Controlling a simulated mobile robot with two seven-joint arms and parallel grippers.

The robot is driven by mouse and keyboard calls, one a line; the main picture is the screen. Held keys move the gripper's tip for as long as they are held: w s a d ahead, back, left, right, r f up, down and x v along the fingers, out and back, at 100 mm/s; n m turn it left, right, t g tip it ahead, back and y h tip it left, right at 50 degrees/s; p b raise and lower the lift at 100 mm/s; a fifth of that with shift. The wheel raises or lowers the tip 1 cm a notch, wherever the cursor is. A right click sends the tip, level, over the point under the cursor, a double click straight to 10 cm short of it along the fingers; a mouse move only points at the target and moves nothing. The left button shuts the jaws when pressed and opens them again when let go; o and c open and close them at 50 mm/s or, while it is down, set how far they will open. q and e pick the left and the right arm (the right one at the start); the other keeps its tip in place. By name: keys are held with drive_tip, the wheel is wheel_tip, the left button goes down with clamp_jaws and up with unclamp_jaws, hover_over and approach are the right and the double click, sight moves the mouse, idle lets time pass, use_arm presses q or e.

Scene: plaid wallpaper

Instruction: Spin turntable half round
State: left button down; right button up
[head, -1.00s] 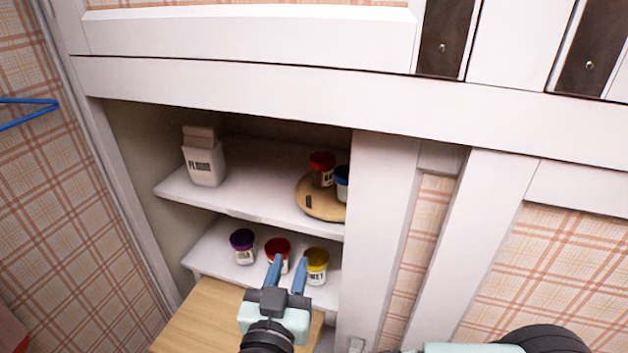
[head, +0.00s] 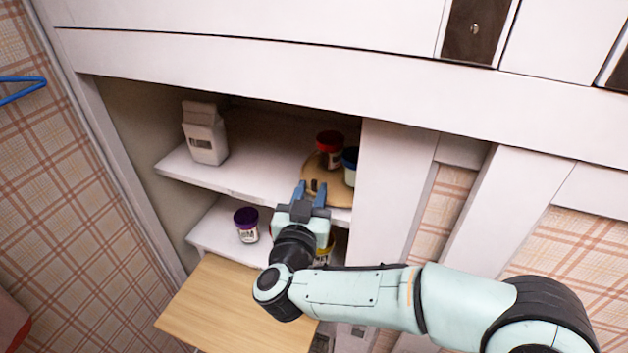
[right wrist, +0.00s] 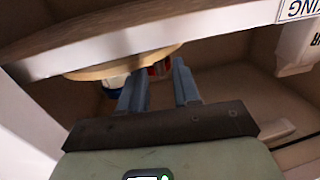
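The turntable (head: 310,171) is a round wooden disc at the right of the upper shelf. It carries a red-lidded jar (head: 330,158) and a blue-lidded jar (head: 350,176), partly cut off by the cabinet post. A small dark peg (head: 314,185) stands near its front edge. My right gripper (head: 311,188) is open at that edge, its fingers appearing either side of the peg; contact cannot be told. In the right wrist view the picture is upside down, with the turntable (right wrist: 120,66) just beyond the open fingers (right wrist: 159,70). My left gripper is out of view.
A white carton (head: 206,140) stands at the left of the upper shelf (head: 240,180). A purple-lidded jar (head: 247,232) is on the lower shelf; other jars there are mostly hidden behind my right arm. The cabinet post (head: 385,180) bounds the opening at right.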

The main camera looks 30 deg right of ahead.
sight(313, 186)
drive_tip(key=shift+x, duration=1.55)
drive_tip(key=shift+c, duration=0.3)
clamp_jaws()
drive_tip(key=shift+s+d, duration=0.2)
drive_tip(key=shift+s, duration=0.35)
drive_tip(key=shift+s+d, duration=0.15)
drive_tip(key=shift+s, duration=0.45)
drive_tip(key=shift+o, duration=0.3)
unclamp_jaws()
drive_tip(key=b+v, duration=0.1)
drive_tip(key=v, duration=1.2)
drive_tip(key=shift+a, duration=0.1)
